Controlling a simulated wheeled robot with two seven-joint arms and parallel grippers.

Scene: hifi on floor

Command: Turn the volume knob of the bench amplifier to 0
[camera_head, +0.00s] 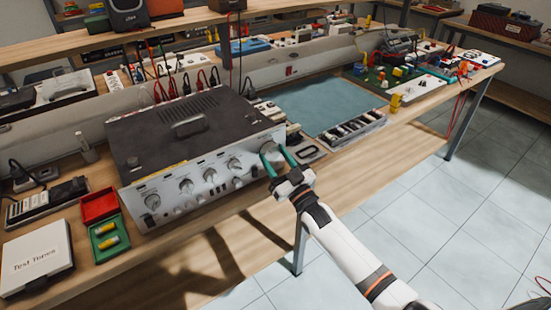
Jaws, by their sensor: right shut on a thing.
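The bench amplifier (190,135) is a dark-topped box with a silver front panel, standing on the wooden bench. Several knobs line its front. The large knob (269,149) at the panel's right end is the biggest and is partly hidden by my gripper. My right gripper (276,159) has green fingers, one on each side of this large knob, and is shut on it. Whether this is the volume knob, and where its pointer stands, I cannot read at this size. My left gripper is not in view.
A red tray (98,205), a green tray with batteries (108,241) and a white box (36,258) sit left of the amplifier. A blue-green mat (325,104) and a dark slotted case (352,130) lie to its right. Open tiled floor is in front of the bench.

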